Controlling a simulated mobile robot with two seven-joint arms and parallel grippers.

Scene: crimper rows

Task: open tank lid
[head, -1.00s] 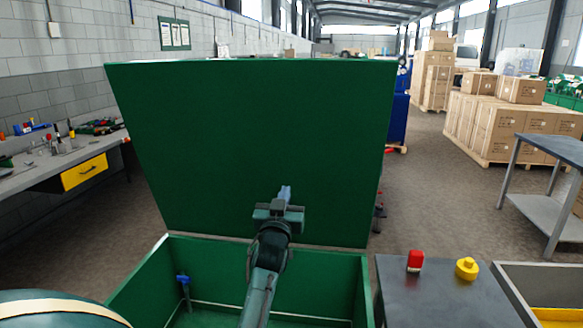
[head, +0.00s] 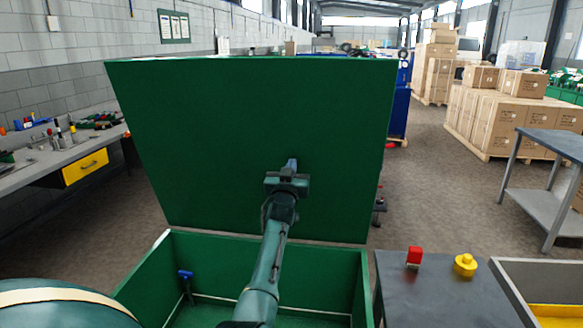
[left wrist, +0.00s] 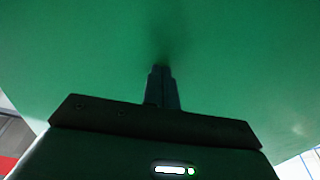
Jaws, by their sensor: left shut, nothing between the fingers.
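The tank lid (head: 240,130) is a large dark green panel standing raised and steep at the back of the open green tank (head: 320,268). My left gripper (head: 291,166) is in front of the lid's inner face, right of its middle, with its fingers shut and empty. In the left wrist view the shut fingers (left wrist: 162,82) point at the green lid surface (left wrist: 80,50), at or very close to it; I cannot tell whether they touch. A blue valve-like fitting (head: 186,277) stands inside the tank at the left. My right gripper is not in view.
A dark table (head: 440,295) right of the tank holds a red object (head: 414,257) and a yellow knob-like piece (head: 466,265). A grey bin (head: 545,275) is beside it. A workbench (head: 75,150) stands at the left, a grey metal table (head: 550,150) at the right.

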